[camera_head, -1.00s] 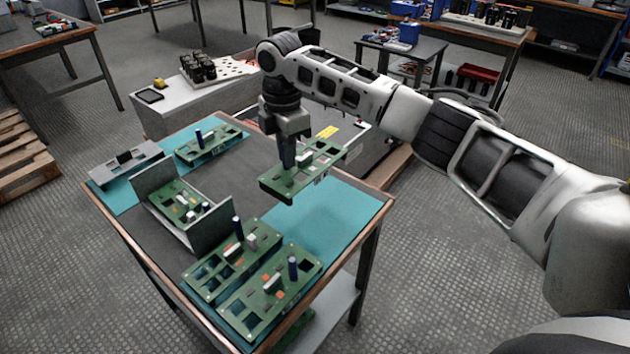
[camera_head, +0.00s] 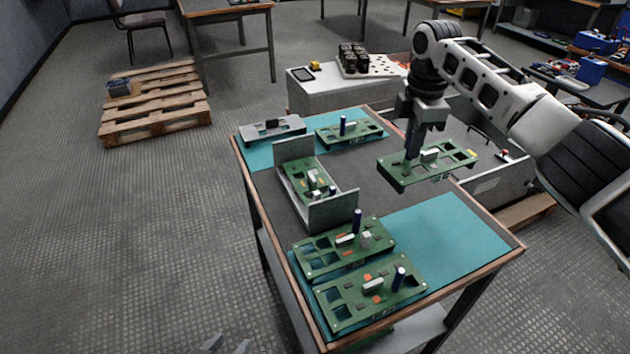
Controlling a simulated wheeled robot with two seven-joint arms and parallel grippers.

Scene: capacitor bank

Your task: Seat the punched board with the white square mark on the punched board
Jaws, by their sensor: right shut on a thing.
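My right gripper (camera_head: 413,152) is shut on a green punched board (camera_head: 400,178) and holds it above the table's back right part. The board is roughly level, with a pale block on it; I cannot make out a white square mark. Two similar green boards lie at the front of the table: one (camera_head: 312,262) with a dark blue cylinder and pale blocks, and a nearer one (camera_head: 345,312) with a blue cylinder. Another green board (camera_head: 341,136) lies at the back.
A grey holder (camera_head: 332,210) with upright end walls carries another green board (camera_head: 298,178). A grey punched plate (camera_head: 262,133) lies at the back left. The teal mat (camera_head: 450,225) is bare at the right. A pallet (camera_head: 150,110) stands on the floor to the left.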

